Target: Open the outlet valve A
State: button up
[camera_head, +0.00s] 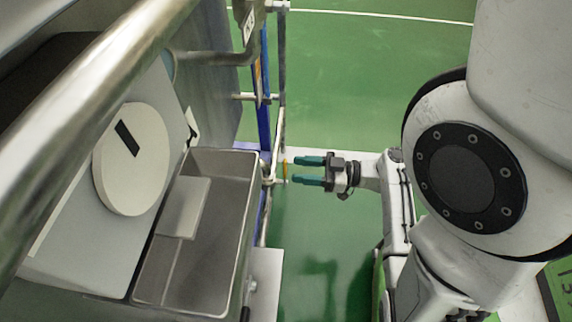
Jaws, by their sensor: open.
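My gripper (300,171) is open and empty, with two teal fingers pointing left towards the pipework beside the metal tank. A small yellow upright part (285,170), which looks like a valve handle, stands just left of the fingertips, level with the gap between them. A narrow gap seems to separate it from the fingers; contact cannot be told. It joins a short grey fitting (269,172) on the vertical pipe. I cannot read a label A on it, so I cannot confirm it is outlet valve A.
An open metal bin (210,245) and a white round lid (131,158) are at the left. A thick steel rail (85,100) crosses the upper left. Pipes and a blue post (264,95) line the machine's edge. Green floor (370,75) is clear behind my gripper.

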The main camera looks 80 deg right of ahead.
jog(key=s, duration=0.4)
jog(key=shift+d, duration=0.15)
dwell(0.5)
